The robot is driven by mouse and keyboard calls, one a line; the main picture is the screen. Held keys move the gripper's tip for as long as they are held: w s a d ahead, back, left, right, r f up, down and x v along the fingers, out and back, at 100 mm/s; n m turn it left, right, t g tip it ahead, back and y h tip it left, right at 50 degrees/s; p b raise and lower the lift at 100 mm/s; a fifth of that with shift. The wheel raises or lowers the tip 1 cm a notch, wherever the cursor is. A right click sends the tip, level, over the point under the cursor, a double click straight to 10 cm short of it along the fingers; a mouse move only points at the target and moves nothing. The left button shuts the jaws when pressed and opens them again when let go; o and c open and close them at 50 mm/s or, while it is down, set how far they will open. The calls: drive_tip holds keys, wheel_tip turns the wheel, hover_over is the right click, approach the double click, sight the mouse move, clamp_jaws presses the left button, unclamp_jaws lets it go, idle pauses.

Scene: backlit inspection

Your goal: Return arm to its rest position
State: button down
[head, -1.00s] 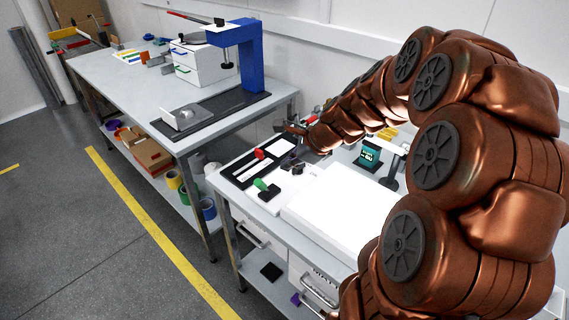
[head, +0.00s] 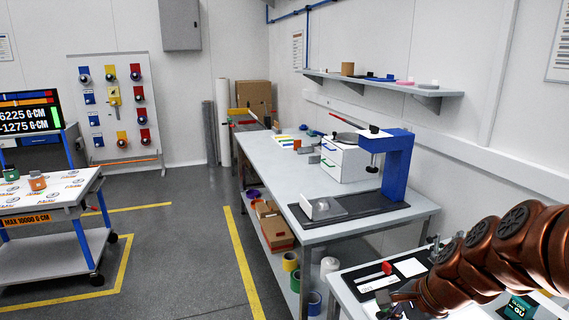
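My copper-coloured arm (head: 510,250) reaches in from the lower right corner of the head view. It is bent over the white inspection bench (head: 343,283). My gripper (head: 388,299) is at the arm's far end, low over the near part of the bench. It is small and dark there, and its fingers cannot be made out. A red-handled item (head: 386,268) lies on a black board beside it. A teal box (head: 518,308) shows under the arm at the bottom edge.
A long grey workbench (head: 262,155) with a blue press frame (head: 398,170) and a white drawer unit (head: 345,160) stands ahead. A wheeled cart (head: 50,195) stands at left. A wall shelf (head: 385,82) hangs behind. Open floor (head: 180,250) lies between cart and workbench.

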drive_tip(key=s+a+n+g+h, duration=0.1)
drive_tip(key=s+n+g+h, duration=0.1)
drive_tip(key=s+n, duration=0.6)
drive_tip(key=s+a+n+g+h, duration=0.2)
drive_tip(key=s+n, duration=0.6)
drive_tip(key=s, duration=0.6)
drive_tip(key=shift+a+f+g, duration=0.25)
drive_tip(key=shift+f+g, duration=0.2)
drive_tip(key=shift+g, duration=0.15)
